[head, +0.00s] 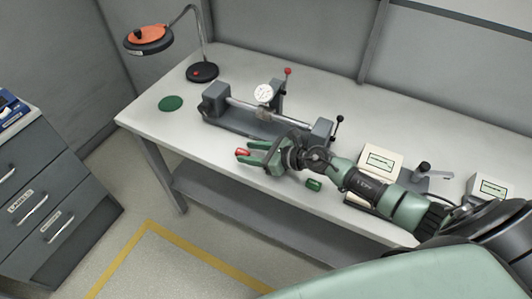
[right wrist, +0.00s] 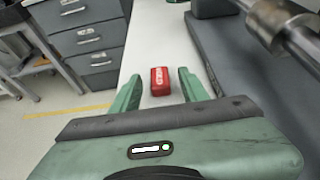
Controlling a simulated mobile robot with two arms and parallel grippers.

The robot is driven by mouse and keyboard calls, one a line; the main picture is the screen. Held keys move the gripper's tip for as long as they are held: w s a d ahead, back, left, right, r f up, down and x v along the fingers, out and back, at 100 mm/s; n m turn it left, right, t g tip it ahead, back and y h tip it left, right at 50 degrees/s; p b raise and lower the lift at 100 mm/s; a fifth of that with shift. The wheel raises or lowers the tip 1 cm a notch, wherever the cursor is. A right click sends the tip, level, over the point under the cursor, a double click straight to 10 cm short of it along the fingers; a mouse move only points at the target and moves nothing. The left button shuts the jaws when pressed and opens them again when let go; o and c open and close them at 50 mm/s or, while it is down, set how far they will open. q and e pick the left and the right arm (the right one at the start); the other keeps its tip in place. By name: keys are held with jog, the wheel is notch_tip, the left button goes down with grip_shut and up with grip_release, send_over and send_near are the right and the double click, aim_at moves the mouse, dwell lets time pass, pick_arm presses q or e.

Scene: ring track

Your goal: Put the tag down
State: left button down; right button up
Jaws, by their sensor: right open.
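The red tag (right wrist: 159,82), with pale lettering, lies on the bench top near its front edge. It also shows in the head view (head: 242,152), just beyond the fingers of my right gripper (head: 256,156). In the right wrist view my right gripper (right wrist: 158,88) is open, with one green finger on each side of the tag's line and a gap between each finger and the tag. Nothing is held in it. My left gripper is in neither view.
A bench fixture with a steel bar and dial gauge (head: 263,93) stands behind the gripper. A green piece (head: 313,184) lies near the bench's front edge. A green disc (head: 171,103) and a lamp (head: 149,39) are at the left end. Grey drawers (head: 45,190) stand further left.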

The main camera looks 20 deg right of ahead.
jog(key=b+v, duration=0.1)
jog(key=v, duration=0.9)
jog(key=shift+s+f+b, duration=0.1)
jog(key=shift+b, duration=0.2)
jog(key=shift+s+d+r, duration=0.25)
jog(key=shift+s+r, duration=0.05)
jog(key=shift+r, duration=0.05)
